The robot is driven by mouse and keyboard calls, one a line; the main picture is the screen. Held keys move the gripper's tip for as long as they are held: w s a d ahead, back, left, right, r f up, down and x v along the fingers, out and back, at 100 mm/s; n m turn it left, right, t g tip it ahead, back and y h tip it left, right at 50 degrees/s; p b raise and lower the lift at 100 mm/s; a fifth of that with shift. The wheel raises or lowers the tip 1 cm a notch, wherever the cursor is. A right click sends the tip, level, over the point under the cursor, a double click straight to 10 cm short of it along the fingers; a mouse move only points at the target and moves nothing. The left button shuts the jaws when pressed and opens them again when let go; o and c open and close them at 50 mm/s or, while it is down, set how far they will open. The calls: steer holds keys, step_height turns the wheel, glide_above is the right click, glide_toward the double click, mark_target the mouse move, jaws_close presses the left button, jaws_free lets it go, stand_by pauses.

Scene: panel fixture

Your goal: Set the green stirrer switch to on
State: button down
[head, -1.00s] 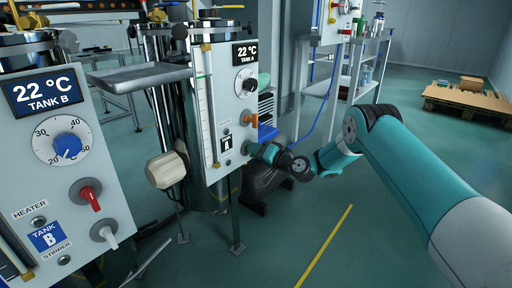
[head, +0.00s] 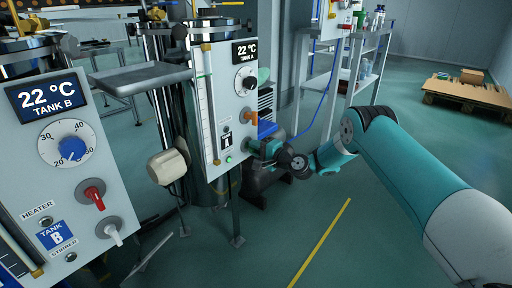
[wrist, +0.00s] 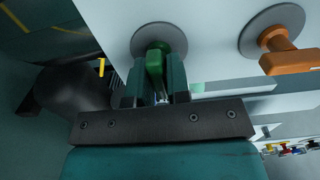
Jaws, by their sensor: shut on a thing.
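The green stirrer switch (wrist: 158,48) is on its round grey plate on the tank A panel (head: 222,95). In the wrist view my gripper (wrist: 153,82) has its two fingers on either side of the green handle and is shut on it. In the head view my gripper (head: 255,147) is at the lower right edge of the panel and hides the switch. A small lamp (head: 229,159) left of it shows green.
An orange switch (wrist: 288,58) sits close to the right of the green one; it also shows above my gripper in the head view (head: 250,118). The tank B panel (head: 78,185), with red and white switches, stands at the left. Open floor lies at the right.

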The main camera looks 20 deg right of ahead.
steer(key=shift+d, duration=0.2)
steer(key=c, duration=1.2)
jaws_free()
steer(key=shift+o, duration=0.2)
steer(key=shift+a, duration=0.1)
steer(key=b+v, duration=1.2)
steer(key=v, duration=0.5)
steer(key=shift+s+r, duration=0.1)
steer(key=shift+r, duration=0.05)
